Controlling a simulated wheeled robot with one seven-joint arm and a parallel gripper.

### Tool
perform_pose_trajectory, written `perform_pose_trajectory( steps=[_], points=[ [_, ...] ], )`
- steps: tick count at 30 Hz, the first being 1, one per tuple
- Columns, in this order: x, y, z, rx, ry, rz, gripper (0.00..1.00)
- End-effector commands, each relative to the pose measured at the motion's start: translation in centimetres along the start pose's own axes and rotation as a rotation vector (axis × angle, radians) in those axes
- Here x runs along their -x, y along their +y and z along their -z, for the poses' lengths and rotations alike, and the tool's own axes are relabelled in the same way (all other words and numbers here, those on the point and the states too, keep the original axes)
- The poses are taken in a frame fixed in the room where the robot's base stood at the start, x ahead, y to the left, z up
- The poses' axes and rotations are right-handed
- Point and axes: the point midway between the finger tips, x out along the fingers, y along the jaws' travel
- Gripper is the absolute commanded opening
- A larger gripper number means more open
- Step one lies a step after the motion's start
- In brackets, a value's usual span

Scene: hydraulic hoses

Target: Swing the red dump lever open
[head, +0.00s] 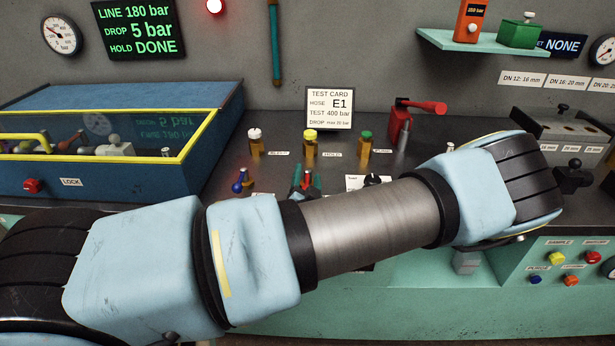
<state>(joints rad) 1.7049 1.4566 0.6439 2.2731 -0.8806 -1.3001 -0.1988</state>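The red dump lever (427,107) sits at the back of the dark bench, right of the test card. Its handle points right and lies nearly level, on top of an upright red body (397,128). A grey metal cylinder stands against the body's right side. My arm crosses the foreground from lower left to right, below and in front of the lever, and hides part of the bench. My gripper does not show in this view, so I cannot tell its state or its distance from the lever.
A blue case (100,180) with a yellow-edged window stands at left. Brass fittings with white, yellow and green caps stand left of the lever, by the test card (333,109). A teal shelf (490,42) hangs above right. A grey metal block (562,128) sits at right.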

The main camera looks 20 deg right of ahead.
Motion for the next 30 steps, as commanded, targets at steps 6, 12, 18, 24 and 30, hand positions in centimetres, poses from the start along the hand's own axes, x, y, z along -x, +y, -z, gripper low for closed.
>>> perform_pose_trajectory(
  steps=[6, 12, 18, 24, 30],
  points=[
    [0.02, -0.01, 0.00, 0.000, 0.000, 0.000, 0.34],
    [0.03, -0.10, -0.02, -0.001, -0.001, 0.002, 0.12],
    [0.02, -0.19, -0.04, -0.002, -0.002, 0.004, 0.00],
    [0.02, -0.27, -0.06, -0.002, -0.002, 0.006, 0.00],
    [0.02, -0.33, -0.07, -0.003, -0.002, 0.007, 0.00]
  ],
)
